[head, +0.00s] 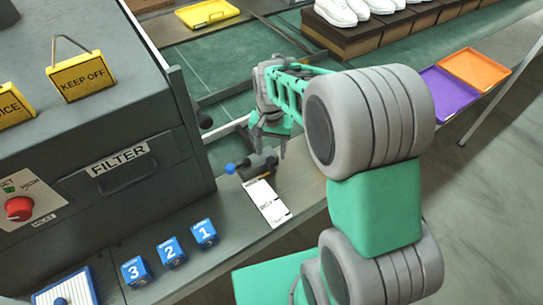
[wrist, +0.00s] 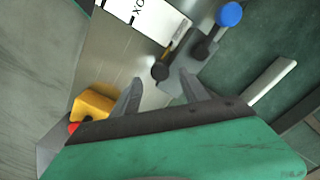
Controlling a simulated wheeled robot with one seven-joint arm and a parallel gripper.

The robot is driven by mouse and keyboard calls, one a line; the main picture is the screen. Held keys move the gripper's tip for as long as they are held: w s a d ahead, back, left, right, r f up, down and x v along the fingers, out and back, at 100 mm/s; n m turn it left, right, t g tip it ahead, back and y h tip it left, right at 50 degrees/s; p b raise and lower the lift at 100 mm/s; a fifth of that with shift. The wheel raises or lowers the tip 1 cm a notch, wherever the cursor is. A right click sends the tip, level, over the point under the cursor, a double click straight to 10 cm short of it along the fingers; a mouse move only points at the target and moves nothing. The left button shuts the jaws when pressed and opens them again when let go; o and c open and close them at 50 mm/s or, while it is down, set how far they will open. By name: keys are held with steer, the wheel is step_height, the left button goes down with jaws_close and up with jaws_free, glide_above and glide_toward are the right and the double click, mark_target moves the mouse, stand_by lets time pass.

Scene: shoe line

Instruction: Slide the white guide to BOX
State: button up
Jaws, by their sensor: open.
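A white bar, which looks like the white guide (head: 230,127), lies across the green belt just left of my gripper. In the wrist view the white bar (wrist: 271,81) is right of the fingers and apart from them. My gripper (head: 268,148) points down, open, above a small dark lever fixture (head: 262,165) with a blue knob (head: 230,168). In the wrist view, a black knob (wrist: 160,70) of this fixture is near the gap between the fingertips (wrist: 160,84). A white label card (head: 267,203), its lettering partly readable as BOX, lies on the ledge in front.
A grey machine (head: 120,150) with a FILTER drawer stands at left. Blue numbered blocks (head: 171,252) sit on the ledge. Purple (head: 450,90) and orange (head: 475,68) trays are at right; shoes on boxes (head: 375,35) stand behind. A yellow block (wrist: 93,103) shows beside the left finger.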

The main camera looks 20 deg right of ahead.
mark_target(271, 160)
step_height(271, 160, down, 4)
steer(key=shift+f, duration=0.1)
steer(key=shift+c, duration=0.5)
jaws_close()
steer(key=shift+w, duration=0.1)
stand_by(0.9)
